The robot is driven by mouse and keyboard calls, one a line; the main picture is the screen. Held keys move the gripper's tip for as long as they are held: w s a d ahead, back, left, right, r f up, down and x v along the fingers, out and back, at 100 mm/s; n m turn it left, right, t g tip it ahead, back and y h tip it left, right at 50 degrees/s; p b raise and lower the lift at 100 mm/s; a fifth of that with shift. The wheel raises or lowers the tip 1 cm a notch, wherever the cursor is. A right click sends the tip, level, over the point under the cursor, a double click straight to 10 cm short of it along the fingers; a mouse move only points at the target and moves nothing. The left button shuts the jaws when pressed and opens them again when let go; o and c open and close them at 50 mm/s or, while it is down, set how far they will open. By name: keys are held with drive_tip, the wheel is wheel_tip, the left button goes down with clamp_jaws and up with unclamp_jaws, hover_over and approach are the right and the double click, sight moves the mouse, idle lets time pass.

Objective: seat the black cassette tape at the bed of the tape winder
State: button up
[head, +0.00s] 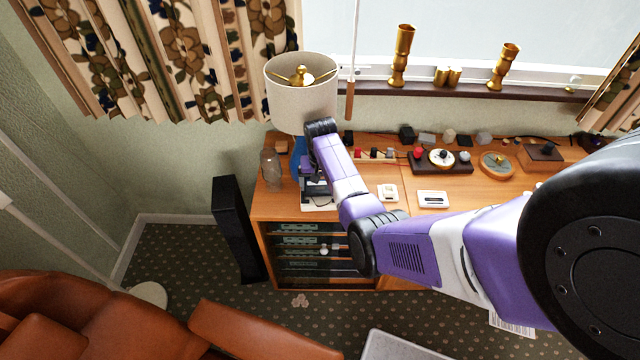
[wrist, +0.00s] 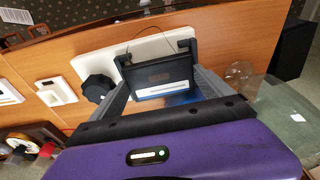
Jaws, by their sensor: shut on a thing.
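The black cassette tape (wrist: 160,76), a dark flat block with a white label strip, is between the fingertips of my gripper (wrist: 158,62) in the wrist view. The gripper is shut on it. The tape winder (wrist: 122,57) shows behind the tape as a pale base plate with a black knob (wrist: 97,88) at its left and a thin wire above. The tape overlaps the plate in this view; whether it touches the bed is hidden. In the head view my gripper (head: 316,184) is over the winder's pale plate (head: 319,204), near the cabinet's front left, and hides most of it.
The wooden cabinet top (head: 408,176) bears a lamp (head: 300,88) behind my arm, a glass jar (head: 270,170) left of the gripper, and white cases (head: 433,199) to the right. A dark instrument board (head: 440,161) stands farther right. A black speaker (head: 237,228) stands left.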

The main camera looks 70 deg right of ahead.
idle(0.4)
drive_tip(key=o, duration=1.1)
drive_tip(key=shift+r, duration=0.15)
